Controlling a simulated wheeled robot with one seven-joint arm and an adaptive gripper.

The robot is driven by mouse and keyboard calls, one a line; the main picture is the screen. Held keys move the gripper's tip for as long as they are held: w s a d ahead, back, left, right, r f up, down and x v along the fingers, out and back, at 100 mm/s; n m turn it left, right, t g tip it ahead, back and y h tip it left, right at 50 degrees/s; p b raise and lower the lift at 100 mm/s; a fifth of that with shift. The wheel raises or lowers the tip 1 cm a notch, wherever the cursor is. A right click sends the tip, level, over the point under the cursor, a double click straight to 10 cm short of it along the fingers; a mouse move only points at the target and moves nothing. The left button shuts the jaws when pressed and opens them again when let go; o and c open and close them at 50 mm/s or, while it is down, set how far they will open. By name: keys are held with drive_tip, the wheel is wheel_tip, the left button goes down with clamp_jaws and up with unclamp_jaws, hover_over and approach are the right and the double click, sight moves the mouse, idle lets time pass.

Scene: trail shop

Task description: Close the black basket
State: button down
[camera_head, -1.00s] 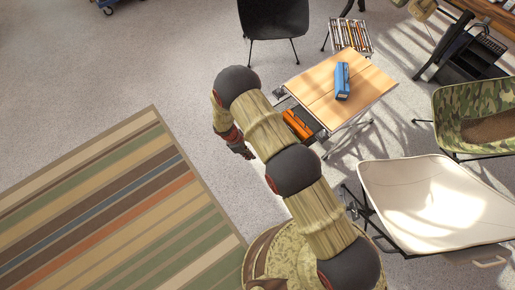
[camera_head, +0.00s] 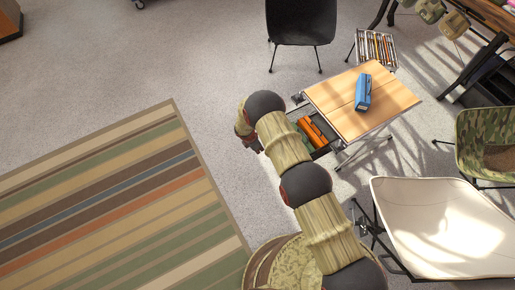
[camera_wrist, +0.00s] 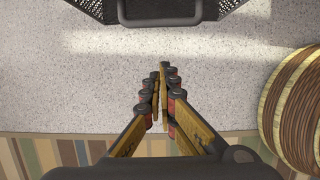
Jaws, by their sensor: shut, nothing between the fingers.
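The black basket (camera_head: 328,149) is pulled out from under the wooden-topped table, so it stands open like a drawer. An orange item lies in it. My arm hides part of its near left side. In the wrist view its dark mesh front (camera_wrist: 96,8) and a black handle bar (camera_wrist: 160,21) show at the top edge. My gripper (camera_wrist: 160,72) is shut and empty, over the floor and apart from the basket, with its fingers pointing toward the handle. In the head view the gripper (camera_head: 257,147) is small and partly hidden by my arm.
A blue item (camera_head: 363,93) lies on the wooden table (camera_head: 395,98). A black chair (camera_head: 302,22) stands behind, a pale chair (camera_head: 440,220) at the right and a camouflage chair (camera_head: 485,130) beyond it. The striped rug (camera_head: 110,200) and open floor are at the left.

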drive_tip(key=w+d+f+b, duration=0.2)
drive_tip(key=d+f, duration=0.2)
drive_tip(key=shift+w, duration=0.4)
